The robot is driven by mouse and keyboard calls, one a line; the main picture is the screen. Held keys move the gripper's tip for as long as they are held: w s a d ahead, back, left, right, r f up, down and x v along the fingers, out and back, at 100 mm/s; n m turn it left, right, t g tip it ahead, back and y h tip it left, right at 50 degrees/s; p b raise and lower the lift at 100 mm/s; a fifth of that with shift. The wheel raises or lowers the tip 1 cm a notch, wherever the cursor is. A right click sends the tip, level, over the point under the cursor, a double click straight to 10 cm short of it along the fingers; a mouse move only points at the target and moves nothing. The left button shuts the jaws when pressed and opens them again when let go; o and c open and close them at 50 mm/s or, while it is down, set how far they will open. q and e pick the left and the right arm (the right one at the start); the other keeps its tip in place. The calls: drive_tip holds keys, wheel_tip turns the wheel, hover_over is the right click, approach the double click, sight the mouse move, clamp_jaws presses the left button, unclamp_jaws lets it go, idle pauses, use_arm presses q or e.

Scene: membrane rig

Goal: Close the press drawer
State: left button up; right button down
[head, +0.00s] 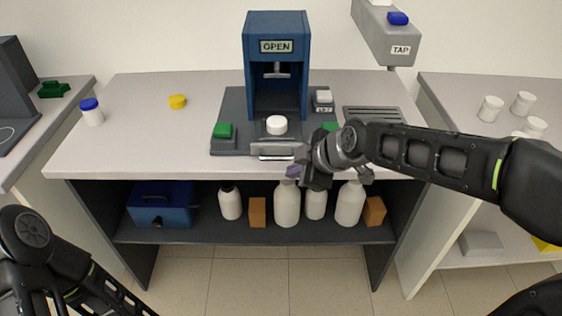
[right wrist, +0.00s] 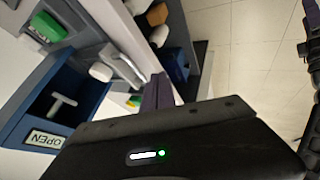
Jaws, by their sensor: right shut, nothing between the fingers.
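The blue press (head: 276,75) stands on the dark base at the middle of the bench, and its display reads OPEN. Its grey drawer (head: 272,145) sticks out toward the bench's front edge, with a light handle bar (head: 277,156) at its front. A round white piece (head: 277,125) sits at the drawer's back part, below the plunger. My right gripper (head: 296,174) is shut and empty, just right of and in front of the handle. In the right wrist view its purple fingers (right wrist: 157,92) point toward the drawer (right wrist: 126,66); contact is unclear. Only my left arm shows, not its fingertips.
The tap (head: 388,40) hangs at the back right over a grated drain (head: 372,114). A blue-capped bottle (head: 92,112) and a yellow cap (head: 178,101) stand at left.

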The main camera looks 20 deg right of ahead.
use_arm(q)
wheel_tip(320, 180, up, 3)
drive_tip(key=p, duration=0.2)
drive_tip(key=shift+s+f+p, duration=0.1)
drive_tip(key=shift+f+p, duration=0.1)
drive_tip(key=shift+p, duration=0.15)
use_arm(e)
drive_tip(key=w+a+f, duration=0.1)
drive_tip(key=w+f, duration=0.4)
drive_tip(key=w, duration=0.3)
drive_tip(key=shift+w, duration=0.1)
